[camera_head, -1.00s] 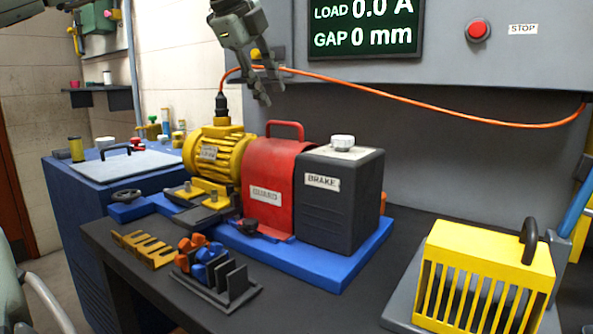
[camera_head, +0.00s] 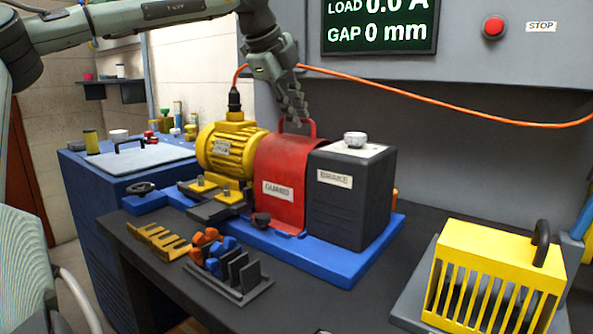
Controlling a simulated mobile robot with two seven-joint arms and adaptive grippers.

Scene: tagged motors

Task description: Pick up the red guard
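The red guard (camera_head: 282,168) stands upright on the blue base between the yellow motor and the dark brake box. It carries a "GUARD" label and has a red loop handle (camera_head: 313,128) on top. My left gripper (camera_head: 293,113) points down at this handle, its fingertips overlapping the handle in the picture. The fingers hide part of the handle. I cannot tell whether they touch it or how far apart they are. My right gripper is not in view.
The yellow motor (camera_head: 228,150) with its orange cable is left of the guard; the brake box (camera_head: 345,205) is close on its right. Orange and blue parts in a black rack (camera_head: 240,288) sit in front. A yellow slotted cage (camera_head: 490,265) stands at right.

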